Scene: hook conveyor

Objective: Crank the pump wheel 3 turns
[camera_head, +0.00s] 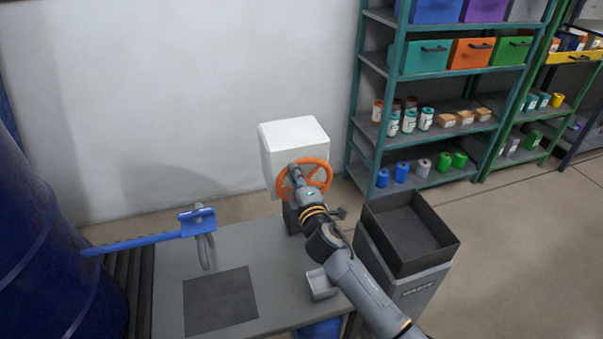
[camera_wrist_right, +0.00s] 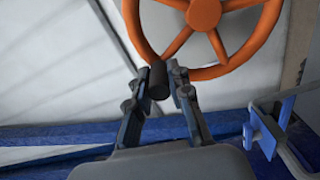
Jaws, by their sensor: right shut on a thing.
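The orange pump wheel (camera_head: 330,175) is a spoked ring on the front of a white box (camera_head: 290,140) at the back of the table. My right gripper (camera_head: 296,174) is in front of the wheel and hides part of its rim and spokes. In the right wrist view the wheel (camera_wrist_right: 262,42) fills the upper right, with its orange hub at the top. A dark cylindrical handle (camera_wrist_right: 158,82) at the lower rim sits between the fingers of my right gripper (camera_wrist_right: 165,78), which is shut on it. My left gripper is not in view.
A blue rail with a grey hook (camera_head: 206,250) is at the left over the table (camera_head: 250,250). A small grey tray (camera_head: 320,284) stands under my right arm. A dark open bin (camera_head: 420,235) is to the right, with shelves behind. A dark mat (camera_head: 220,298) lies clear.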

